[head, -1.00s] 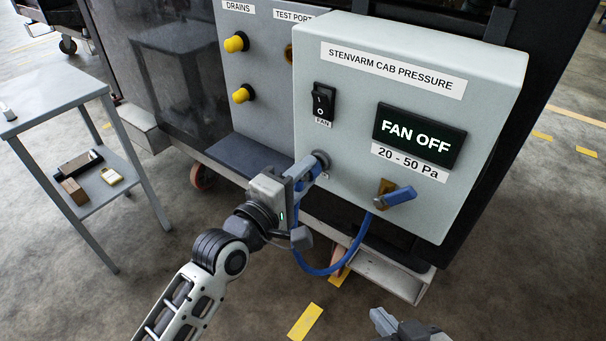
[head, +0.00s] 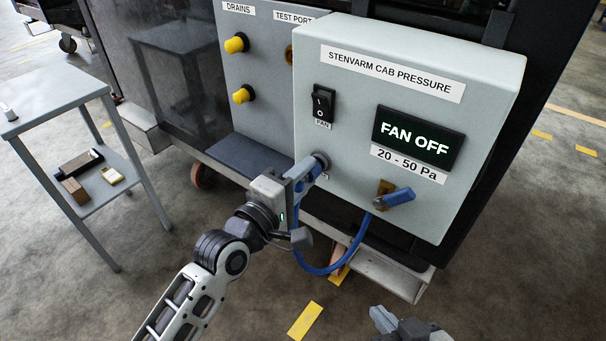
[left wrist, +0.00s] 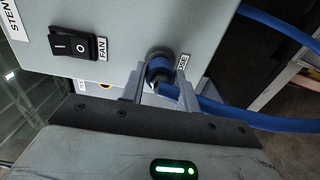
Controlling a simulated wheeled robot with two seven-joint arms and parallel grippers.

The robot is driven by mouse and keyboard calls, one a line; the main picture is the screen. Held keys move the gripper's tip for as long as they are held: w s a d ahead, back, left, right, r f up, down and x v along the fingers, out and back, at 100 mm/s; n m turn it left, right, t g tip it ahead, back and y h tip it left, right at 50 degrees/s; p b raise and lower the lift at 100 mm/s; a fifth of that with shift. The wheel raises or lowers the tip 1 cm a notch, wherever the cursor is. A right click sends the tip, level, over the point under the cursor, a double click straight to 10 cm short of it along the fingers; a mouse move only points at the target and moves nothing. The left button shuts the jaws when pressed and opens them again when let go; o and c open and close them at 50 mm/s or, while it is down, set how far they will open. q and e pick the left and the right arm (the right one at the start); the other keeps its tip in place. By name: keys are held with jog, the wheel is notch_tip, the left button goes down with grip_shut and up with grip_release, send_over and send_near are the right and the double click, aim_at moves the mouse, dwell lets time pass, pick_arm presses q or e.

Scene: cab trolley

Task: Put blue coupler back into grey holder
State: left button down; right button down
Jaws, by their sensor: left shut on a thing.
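The blue coupler (left wrist: 159,71) is between the fingers of my left gripper (left wrist: 155,84), which is shut on it. In the head view, my left gripper (head: 298,186) is at the lower left of the pressure box, below the fan switch. The coupler's far end is at a round grey fitting (head: 321,160) on the box face, which looks like the grey holder. It also shows in the left wrist view (left wrist: 157,54). I cannot tell whether the coupler is fully seated. My right gripper (head: 385,321) is at the bottom edge, partly cut off; its opening is unclear.
A blue hose (head: 325,271) loops below the box. Yellow caps (head: 236,43) are on the panel behind. A grey side table (head: 60,95) stands at the left.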

pick_arm(q)
jog(key=shift+w+d, duration=0.25)
jog(key=shift+w, duration=0.1)
dwell(0.5)
jog(key=c, duration=1)
grip_release()
jog(key=shift+o, duration=0.2)
jog(key=v, duration=1.6)
jog(key=shift+r, duration=0.1)
jog(key=o, duration=1)
jog(key=shift+c, duration=0.2)
jog(key=v, duration=0.8)
jog(key=shift+s+a, duration=0.25)
jog(key=shift+s, duration=0.1)
